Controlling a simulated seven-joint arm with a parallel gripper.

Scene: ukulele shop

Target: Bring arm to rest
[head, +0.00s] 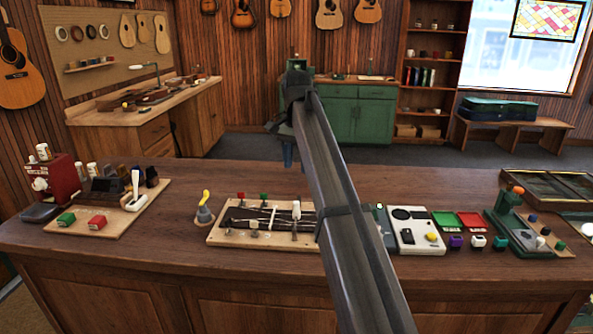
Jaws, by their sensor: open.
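My arm (345,190) reaches from the bottom edge up across the middle of the head view. Its far end is above the back part of the wooden counter. My gripper (288,158) hangs below that end and is partly hidden behind the arm links. It is small here, and I see nothing held in it. It is apart from the items on the counter, above and behind the light wooden board with a dark fretted piece (272,221).
The counter (170,262) holds a tray of small tools (108,215) at left and a yellow-tipped item (204,208). A white device (415,232), green and red trays (470,221) and a green fixture (515,225) stand at right. The counter's back middle is mostly clear.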

